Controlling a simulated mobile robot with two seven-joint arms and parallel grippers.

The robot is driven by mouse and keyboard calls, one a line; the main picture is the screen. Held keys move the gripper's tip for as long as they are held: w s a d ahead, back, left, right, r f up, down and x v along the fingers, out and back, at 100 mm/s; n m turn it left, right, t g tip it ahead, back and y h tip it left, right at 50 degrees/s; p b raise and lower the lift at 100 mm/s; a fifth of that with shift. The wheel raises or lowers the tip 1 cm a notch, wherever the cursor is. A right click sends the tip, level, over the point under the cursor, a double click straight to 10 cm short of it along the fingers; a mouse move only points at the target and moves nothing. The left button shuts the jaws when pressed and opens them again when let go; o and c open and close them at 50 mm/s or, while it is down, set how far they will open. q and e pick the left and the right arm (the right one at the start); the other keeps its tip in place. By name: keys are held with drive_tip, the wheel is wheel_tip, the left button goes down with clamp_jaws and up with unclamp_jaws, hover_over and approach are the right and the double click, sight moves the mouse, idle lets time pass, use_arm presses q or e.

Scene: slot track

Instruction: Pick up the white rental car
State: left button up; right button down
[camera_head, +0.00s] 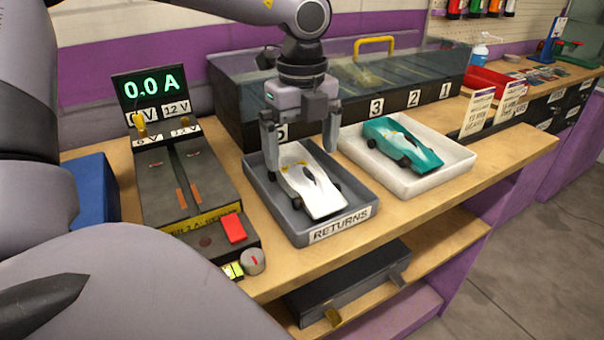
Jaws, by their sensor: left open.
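The white rental car (318,194) lies in the grey returns tray (345,221), with its nose toward the front right. My left gripper (303,150) points down over the rear part of the car. Its jaws are open, with one finger on each side of the car's back end. I cannot tell whether the fingers touch the car. The car's far end is partly hidden by the gripper. My right gripper is not in view.
A white tray (455,169) with a teal car (403,141) stands just right of the returns tray. A test box with a display (150,86) and red switch (233,228) is on the left. A clear-lidded case (225,92) with numbered slots stands behind.

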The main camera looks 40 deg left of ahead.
sight(304, 167)
use_arm(q)
drive_tip(key=f, duration=0.5)
drive_tip(key=shift+d+f+p, duration=0.2)
drive_tip(key=shift+f+p, duration=0.1)
drive_tip(key=shift+f, duration=0.1)
drive_tip(key=c, duration=1.1)
